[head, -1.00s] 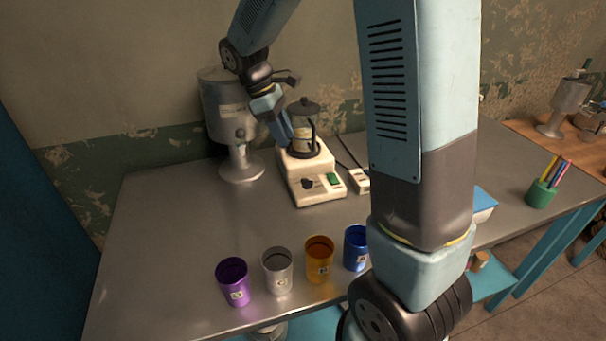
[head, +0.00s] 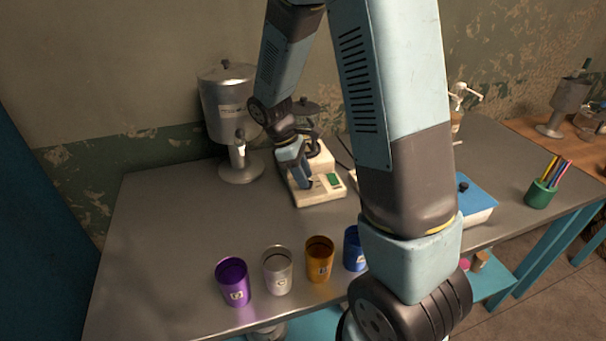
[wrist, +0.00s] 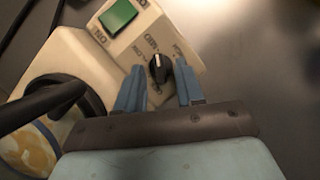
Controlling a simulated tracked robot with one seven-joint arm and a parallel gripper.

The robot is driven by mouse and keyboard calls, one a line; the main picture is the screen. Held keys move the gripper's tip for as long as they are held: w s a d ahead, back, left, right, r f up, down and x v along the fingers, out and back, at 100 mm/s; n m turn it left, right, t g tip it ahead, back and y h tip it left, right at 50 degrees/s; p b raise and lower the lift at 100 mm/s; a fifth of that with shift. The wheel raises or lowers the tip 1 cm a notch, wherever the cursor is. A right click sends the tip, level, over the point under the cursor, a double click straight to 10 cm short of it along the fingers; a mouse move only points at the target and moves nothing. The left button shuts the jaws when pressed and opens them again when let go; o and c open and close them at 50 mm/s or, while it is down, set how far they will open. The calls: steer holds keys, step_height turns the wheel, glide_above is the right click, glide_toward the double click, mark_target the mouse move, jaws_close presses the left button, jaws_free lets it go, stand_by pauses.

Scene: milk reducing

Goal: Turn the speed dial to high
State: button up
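My gripper (wrist: 158,82) is open, with one blue finger on each side of the dial. A gap shows between the dial and the fingers in the wrist view. In the head view my gripper (head: 307,187) points down at the front panel, and the dial is hidden. A green switch (wrist: 118,16) marked ON sits beside the dial and also shows in the head view (head: 334,179).
A jug with a black handle (wrist: 45,105) stands on the base close to my gripper. A metal dispenser (head: 232,115) stands to the left. Purple, silver, orange and blue cups (head: 233,281) line the table's front. The table (head: 170,220) is clear at left.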

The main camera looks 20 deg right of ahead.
jaws_close()
stand_by(0.4)
steer(key=shift+d, duration=0.1)
steer(key=shift+w+m, duration=0.1)
steer(key=shift+m, duration=0.7)
jaws_free()
steer(key=shift+g, duration=0.3)
steer(key=v, duration=1.3)
steer(key=shift+d+r, duration=0.15)
steer(key=shift+r, duration=0.25)
steer(key=shift+w, duration=0.1)
